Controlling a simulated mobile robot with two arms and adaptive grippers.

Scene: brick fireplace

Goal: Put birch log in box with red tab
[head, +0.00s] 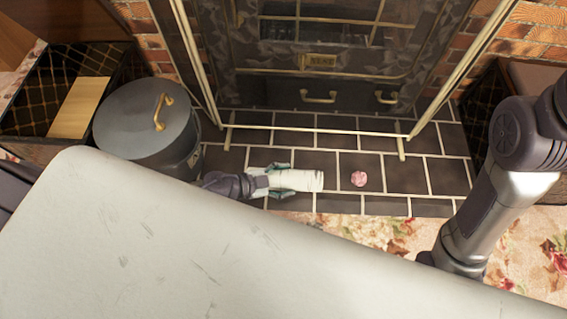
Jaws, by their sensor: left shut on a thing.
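The birch log (304,180) is a pale white cylinder low over the dark tiled hearth in front of the fireplace. My left gripper (283,181) is shut on its left part, with the fingers on either side. I cannot tell whether the log touches the tiles. A dark box with a gold lattice pattern (55,88) stands open at the left, with a light wooden piece in it. Another dark patterned box (484,108) stands at the right, partly hidden by my right arm. No red tab shows clearly on either. My right gripper is out of view.
A grey lidded bucket (148,120) with a brass handle stands between the left box and the hearth. A small pink lump (359,178) lies on the tiles right of the log. The brass-framed fireplace screen (315,60) is behind. A floral rug (385,232) lies in front.

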